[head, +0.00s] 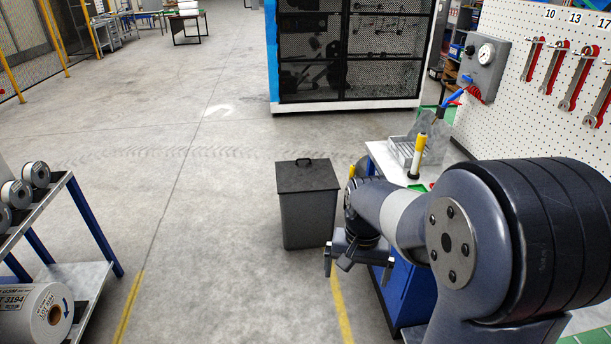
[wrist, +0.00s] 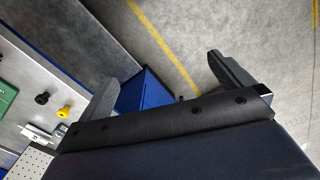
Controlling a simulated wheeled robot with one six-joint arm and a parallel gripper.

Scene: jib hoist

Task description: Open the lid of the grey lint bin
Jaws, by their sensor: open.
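The grey lint bin (head: 308,218) stands on the concrete floor in the middle of the head view. Its dark flat lid (head: 306,178) is shut and has a black handle on top near the back edge. My gripper (head: 337,262) is open and empty, in front of the bin's lower right part in the picture. I cannot tell how far it is from the bin. In the wrist view my two open fingers (wrist: 165,85) show with floor and a blue cabinet behind them; the bin cannot be made out there.
A workbench (head: 382,155) with a tray and a yellow-capped tool stands right of the bin, beside my arm. A rack with rolls (head: 85,215) stands at the left. A mesh cabinet (head: 345,105) is behind. The floor left of the bin is clear.

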